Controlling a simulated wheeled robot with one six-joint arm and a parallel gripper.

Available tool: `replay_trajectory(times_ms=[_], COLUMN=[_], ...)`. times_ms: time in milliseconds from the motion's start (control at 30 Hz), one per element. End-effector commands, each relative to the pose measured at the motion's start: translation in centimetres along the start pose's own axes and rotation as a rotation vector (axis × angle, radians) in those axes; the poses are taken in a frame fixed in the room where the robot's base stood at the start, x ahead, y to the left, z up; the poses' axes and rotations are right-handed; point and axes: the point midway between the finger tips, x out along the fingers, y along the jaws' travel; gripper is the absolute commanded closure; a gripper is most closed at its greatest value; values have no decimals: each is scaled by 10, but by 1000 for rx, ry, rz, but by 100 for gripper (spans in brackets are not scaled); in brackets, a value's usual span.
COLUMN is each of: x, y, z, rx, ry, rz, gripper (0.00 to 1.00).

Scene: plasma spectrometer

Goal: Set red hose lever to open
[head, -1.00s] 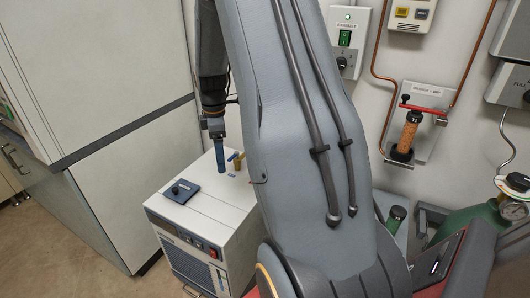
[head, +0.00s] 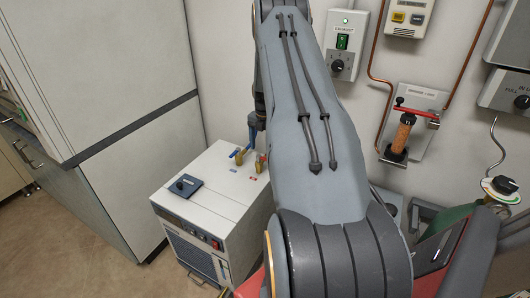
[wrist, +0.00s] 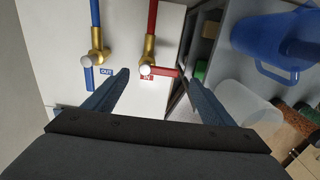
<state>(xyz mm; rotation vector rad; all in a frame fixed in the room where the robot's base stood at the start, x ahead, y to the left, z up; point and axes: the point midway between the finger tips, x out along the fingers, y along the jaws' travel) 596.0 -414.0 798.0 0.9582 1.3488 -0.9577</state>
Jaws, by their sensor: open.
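The red lever (wrist: 164,72) is on the right brass valve (wrist: 147,67) in the wrist view. It points right, crosswise to the red hose (wrist: 152,15), above a red IN label (wrist: 147,78). My gripper (wrist: 153,78) is open and empty. Its fingertips lie to the left and right of the red lever in the picture; I see no contact. The left brass valve (wrist: 96,57) has a blue lever (wrist: 89,78) lying in line with its blue hose, by the OUT label. In the head view the brass valves (head: 261,162) stand on the white box, and my arm hides part of that area.
A blue jug (wrist: 265,45) and a whitish round container (wrist: 243,102) are at the right in the wrist view.

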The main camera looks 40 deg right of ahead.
Motion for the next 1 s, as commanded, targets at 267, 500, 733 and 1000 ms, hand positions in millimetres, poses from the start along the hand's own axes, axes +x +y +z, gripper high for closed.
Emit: replay_trajectory(times_ms=[267, 500, 733, 1000], x=[31, 37, 37, 37], y=[1, 1, 1, 0], z=[0, -1, 0, 0], rx=[0, 0, 1, 3], ry=[0, 0, 0, 1], rz=[0, 0, 0, -1], gripper=[23, 23, 38, 63])
